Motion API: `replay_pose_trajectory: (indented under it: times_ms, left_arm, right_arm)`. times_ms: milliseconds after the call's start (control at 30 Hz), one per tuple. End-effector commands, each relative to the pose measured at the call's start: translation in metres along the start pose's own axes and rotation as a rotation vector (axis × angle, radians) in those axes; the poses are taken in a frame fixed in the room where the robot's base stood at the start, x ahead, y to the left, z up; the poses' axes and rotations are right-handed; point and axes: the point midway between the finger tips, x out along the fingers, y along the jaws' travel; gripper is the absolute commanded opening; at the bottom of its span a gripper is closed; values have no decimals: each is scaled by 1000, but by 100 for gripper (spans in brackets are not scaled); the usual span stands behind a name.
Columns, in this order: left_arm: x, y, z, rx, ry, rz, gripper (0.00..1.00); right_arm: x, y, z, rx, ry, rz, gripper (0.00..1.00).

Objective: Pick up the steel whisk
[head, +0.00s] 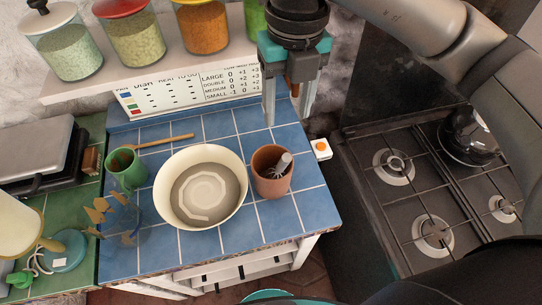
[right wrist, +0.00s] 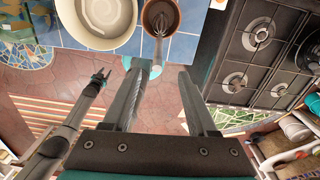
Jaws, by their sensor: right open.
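The steel whisk (head: 284,162) stands tilted in a terracotta pot (head: 268,183) on the blue-tiled counter. Its thick grey end rises at the rim, with thin wires beside it. The whisk (right wrist: 161,31) and the pot (right wrist: 150,14) also show in the right wrist view, beyond the fingertips. My right gripper (head: 289,108) is open and empty, above the back of the counter and apart from the whisk. Its two fingers (right wrist: 158,72) are spread wide in the right wrist view. My left gripper (right wrist: 98,80) is small at the left there; its opening is unclear.
A cream bowl (head: 240,165) sits left of the pot, with a green mug (head: 126,170) and wooden spoon (head: 165,141) beyond. A shelf (head: 150,62) with jars is behind. The stove (head: 415,170) stands to the right. A small orange-buttoned box (head: 321,149) is beside the pot.

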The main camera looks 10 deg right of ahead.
Motion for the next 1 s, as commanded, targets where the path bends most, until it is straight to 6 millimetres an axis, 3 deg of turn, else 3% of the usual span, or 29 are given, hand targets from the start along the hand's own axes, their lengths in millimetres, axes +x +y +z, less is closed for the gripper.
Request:
replay_pose_trajectory:
  times_ms: [167,500,767,1000]
  left_arm:
    - [-3,0,1,0,-2,0,44]
    - [-10,0,0,0,-1,0,44]
    - [-14,0,-1,0,-1,0,44]
    - [-23,0,-2,0,-1,1,44]
  right_arm:
    - [22,-4,-1,10,4,-18,58]
    - [88,-4,0,6,3,-14,58]
    - [106,-2,-1,5,2,-14,58]
    - [141,2,-3,7,3,-13,58]
